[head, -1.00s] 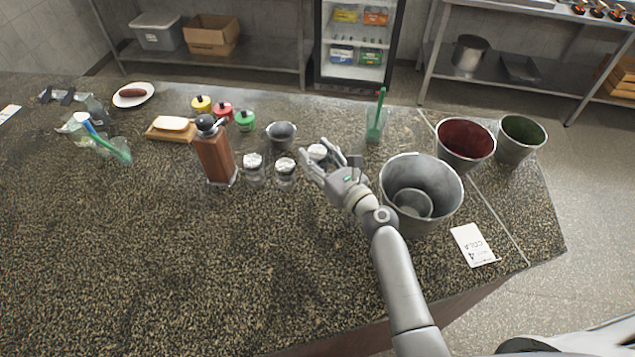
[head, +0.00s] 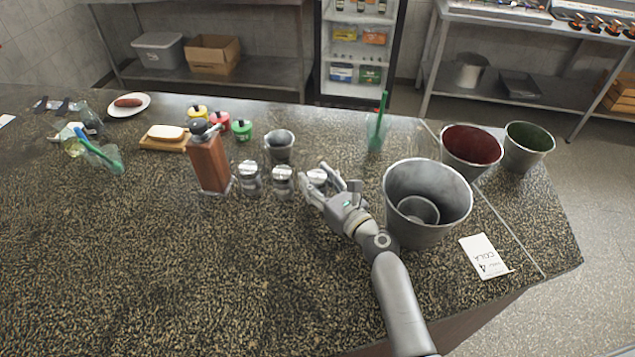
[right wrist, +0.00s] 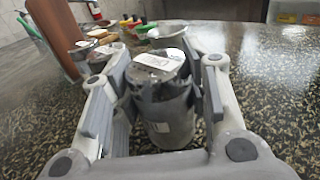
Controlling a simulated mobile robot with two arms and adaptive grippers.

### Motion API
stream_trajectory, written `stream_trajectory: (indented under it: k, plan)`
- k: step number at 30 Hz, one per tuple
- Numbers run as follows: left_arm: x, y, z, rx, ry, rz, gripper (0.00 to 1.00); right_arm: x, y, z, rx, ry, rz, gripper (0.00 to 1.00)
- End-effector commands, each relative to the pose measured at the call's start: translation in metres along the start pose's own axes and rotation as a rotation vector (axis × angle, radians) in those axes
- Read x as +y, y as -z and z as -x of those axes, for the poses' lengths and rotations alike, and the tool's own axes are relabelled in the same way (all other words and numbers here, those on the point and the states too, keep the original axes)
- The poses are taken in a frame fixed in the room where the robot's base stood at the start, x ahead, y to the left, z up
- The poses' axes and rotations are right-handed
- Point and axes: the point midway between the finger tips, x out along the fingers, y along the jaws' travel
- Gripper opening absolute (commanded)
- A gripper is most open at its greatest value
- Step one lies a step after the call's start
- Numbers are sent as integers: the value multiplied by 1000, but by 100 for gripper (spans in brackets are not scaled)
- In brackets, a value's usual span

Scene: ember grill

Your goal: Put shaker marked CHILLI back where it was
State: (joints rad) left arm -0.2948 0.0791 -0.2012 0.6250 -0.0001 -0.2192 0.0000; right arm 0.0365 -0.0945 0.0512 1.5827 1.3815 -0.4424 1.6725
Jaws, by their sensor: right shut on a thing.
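My right gripper (head: 328,187) is shut on a glass shaker with a metal top (head: 316,177), at the right end of a row of shakers. The right wrist view shows this shaker (right wrist: 168,115) upright between the fingers (right wrist: 160,95); its marking cannot be read. I cannot tell whether its base touches the counter. A middle shaker (head: 283,181) stands just left of it, and a left shaker (head: 250,179) stands farther left, beside the wooden pepper mill (head: 209,163). Their markings are too small to read. My left gripper is not in view.
A metal bucket (head: 455,190) with a smaller vessel inside stands close right of my gripper. A small metal cup (head: 279,146) stands behind the shakers. A glass with a green utensil (head: 376,135) is farther back. The counter in front of the shakers is clear.

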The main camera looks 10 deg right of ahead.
Motion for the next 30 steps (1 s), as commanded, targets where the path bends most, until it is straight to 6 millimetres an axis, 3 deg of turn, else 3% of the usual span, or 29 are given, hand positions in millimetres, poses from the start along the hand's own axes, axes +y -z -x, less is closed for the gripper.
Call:
stream_trajectory:
  k: [4, 5, 9, 22, 30]
  plan:
    - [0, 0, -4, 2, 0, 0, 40, 0, 4, 0, -1, 0, 0, 25]
    - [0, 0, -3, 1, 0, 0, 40, 0, 3, 0, 0, 0, 0, 46]
    - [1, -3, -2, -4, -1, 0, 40, 0, 3, 0, 0, 0, 0, 64]
    - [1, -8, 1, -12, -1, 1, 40, 0, -1, 2, 1, 0, 0, 64]
    - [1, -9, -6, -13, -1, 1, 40, 0, 3, 54, 3, 1, 1, 64]
